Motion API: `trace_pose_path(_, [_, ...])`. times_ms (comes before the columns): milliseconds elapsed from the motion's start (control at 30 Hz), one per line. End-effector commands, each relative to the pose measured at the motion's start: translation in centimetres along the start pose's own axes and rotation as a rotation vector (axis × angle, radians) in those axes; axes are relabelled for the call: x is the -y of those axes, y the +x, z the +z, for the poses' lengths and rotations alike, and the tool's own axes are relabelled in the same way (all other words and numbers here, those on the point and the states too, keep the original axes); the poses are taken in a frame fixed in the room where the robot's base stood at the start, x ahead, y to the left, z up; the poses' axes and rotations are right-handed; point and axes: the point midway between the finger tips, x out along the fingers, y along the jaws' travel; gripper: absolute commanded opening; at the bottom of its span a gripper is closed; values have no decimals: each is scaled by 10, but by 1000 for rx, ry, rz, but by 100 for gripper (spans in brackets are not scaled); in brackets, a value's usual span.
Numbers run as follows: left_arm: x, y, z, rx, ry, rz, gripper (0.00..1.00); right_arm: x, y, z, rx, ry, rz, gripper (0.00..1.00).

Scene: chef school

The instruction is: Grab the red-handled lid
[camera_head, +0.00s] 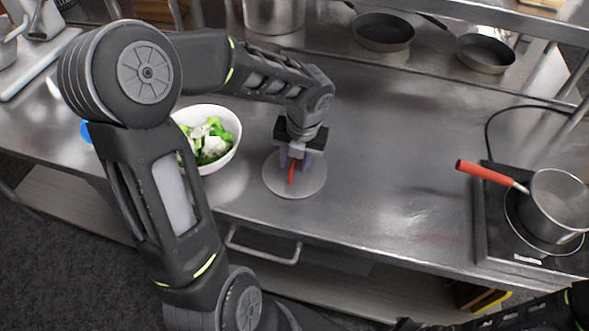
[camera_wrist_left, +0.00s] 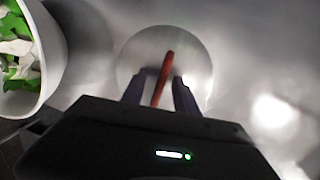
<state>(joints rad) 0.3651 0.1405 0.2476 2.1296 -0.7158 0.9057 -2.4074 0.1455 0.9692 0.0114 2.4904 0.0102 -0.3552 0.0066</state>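The lid (camera_head: 312,184) is a flat round disc lying on the steel counter. Its red handle (camera_head: 291,175) stands up at its middle. In the left wrist view the lid (camera_wrist_left: 195,52) looks pale and shiny, and the handle (camera_wrist_left: 163,75) is a red bar. My left gripper (camera_head: 292,160) points down over the lid. Its fingers (camera_wrist_left: 160,86) are open, one on each side of the handle, with a gap visible on both sides. Where the fingertips end relative to the lid's surface is hard to tell. My right gripper is not in view.
A white bowl (camera_head: 238,134) of green and white vegetables stands just left of the lid. A pot (camera_head: 560,203) with a red handle sits on a dark hob (camera_head: 486,240) at the right. Two pans (camera_head: 384,31) (camera_head: 486,53) stand at the back. The middle counter is clear.

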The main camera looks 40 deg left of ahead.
Motion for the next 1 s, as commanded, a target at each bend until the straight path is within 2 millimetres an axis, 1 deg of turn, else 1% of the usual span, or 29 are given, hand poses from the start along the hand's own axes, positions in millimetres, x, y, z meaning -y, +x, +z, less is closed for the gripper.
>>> trace_pose_path(33, [0,0,0,0,0,0,35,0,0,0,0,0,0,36])
trace_pose_path(67, [0,0,0,0,0,0,33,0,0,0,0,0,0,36])
trace_pose_path(467, [0,0,0,0,0,0,0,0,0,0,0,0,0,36])
trace_pose_path(1000, [0,0,0,0,0,0,0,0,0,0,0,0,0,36])
